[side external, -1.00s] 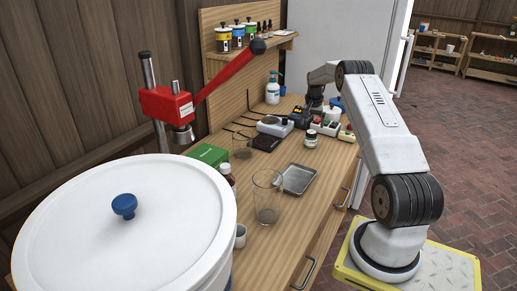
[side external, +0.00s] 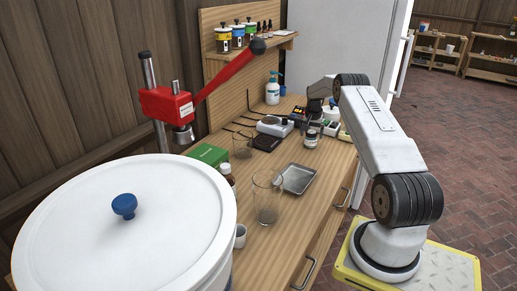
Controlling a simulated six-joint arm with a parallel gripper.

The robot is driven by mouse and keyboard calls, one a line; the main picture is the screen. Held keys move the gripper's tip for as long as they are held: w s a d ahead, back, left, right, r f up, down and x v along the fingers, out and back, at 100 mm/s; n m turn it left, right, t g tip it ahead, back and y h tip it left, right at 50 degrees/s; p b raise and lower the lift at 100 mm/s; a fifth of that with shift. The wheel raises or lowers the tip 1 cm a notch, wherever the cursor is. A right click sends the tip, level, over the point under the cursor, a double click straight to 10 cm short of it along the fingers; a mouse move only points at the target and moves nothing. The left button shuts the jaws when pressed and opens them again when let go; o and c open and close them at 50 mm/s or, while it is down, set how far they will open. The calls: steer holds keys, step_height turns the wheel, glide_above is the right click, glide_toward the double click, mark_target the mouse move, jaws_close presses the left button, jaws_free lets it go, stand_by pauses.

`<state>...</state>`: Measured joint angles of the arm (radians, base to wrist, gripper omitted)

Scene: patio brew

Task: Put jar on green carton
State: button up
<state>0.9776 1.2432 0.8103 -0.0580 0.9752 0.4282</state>
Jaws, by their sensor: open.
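The jar (side external: 311,140), small with a pale body and dark lid, stands upright on the wooden workbench right of the scale. The green carton (side external: 208,155) lies at the bench's left side, near the red lever press. My gripper (side external: 315,122) points down close above the jar's lid. It is open and small in this view, and I cannot tell whether the fingers are around the lid or just over it. No other thing is seen in it.
A metal tray (side external: 297,178) and glass beaker (side external: 267,197) stand in front of the jar. The red lever (side external: 228,76) overhangs the left side. A large white lidded tub (side external: 125,240) fills the foreground.

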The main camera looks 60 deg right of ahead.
mark_target(312, 131)
stand_by(0.3)
jaws_close()
steer(key=shift+r, duration=0.1)
steer(key=shift+r, duration=4.95)
